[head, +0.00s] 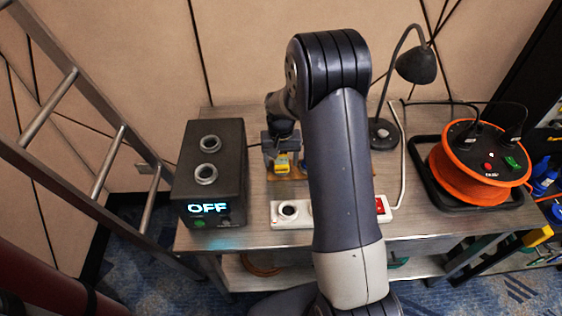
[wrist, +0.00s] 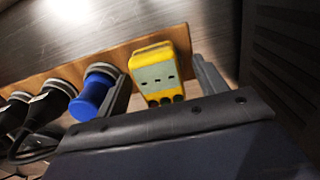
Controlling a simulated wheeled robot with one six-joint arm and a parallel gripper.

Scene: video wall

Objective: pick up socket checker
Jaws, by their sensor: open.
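The socket checker (wrist: 158,72) is a yellow block with a pale grey display showing dashes, seen in the wrist view. It stands at the end of a wooden strip (wrist: 118,54). My gripper (wrist: 165,85) is open, with one finger to each side of the checker. The left finger is close to a blue plug beside it. In the head view, the yellow checker (head: 281,163) shows below my gripper (head: 281,145), and my arm covers much of the area to the right.
A blue plug (wrist: 95,92) and black plugs (wrist: 52,101) stand along the strip. A black box (head: 211,167) reading OFF is to the left. A white power strip (head: 290,212) lies in front. A lamp (head: 382,132) and orange cable reel (head: 470,170) are to the right.

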